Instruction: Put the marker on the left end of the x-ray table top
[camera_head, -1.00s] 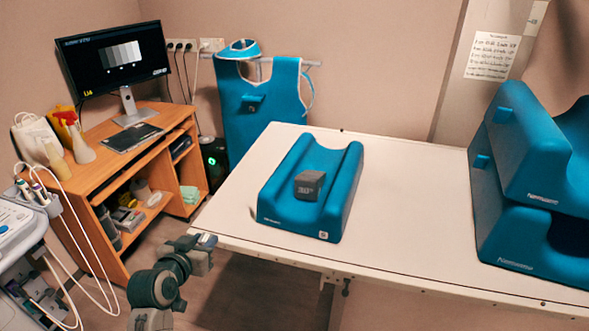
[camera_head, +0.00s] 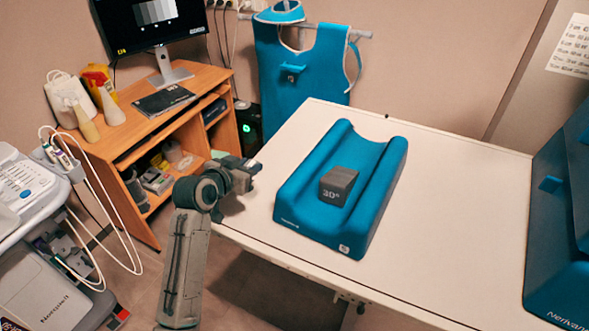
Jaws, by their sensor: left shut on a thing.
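The white x-ray table top (camera_head: 440,205) stretches across the right, its left end nearest my left arm. My left gripper (camera_head: 250,167) is at the table's left edge, beside the blue cushion. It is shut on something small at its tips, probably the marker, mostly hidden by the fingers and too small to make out. No other marker shows on the table top. My right gripper is out of view.
A blue trough-shaped cushion (camera_head: 297,205) with a dark 30° block (camera_head: 338,186) on it lies on the left part of the table. More blue cushions (camera_head: 555,235) stand at right. A wooden desk (camera_head: 160,130) and a blue apron (camera_head: 300,80) are behind.

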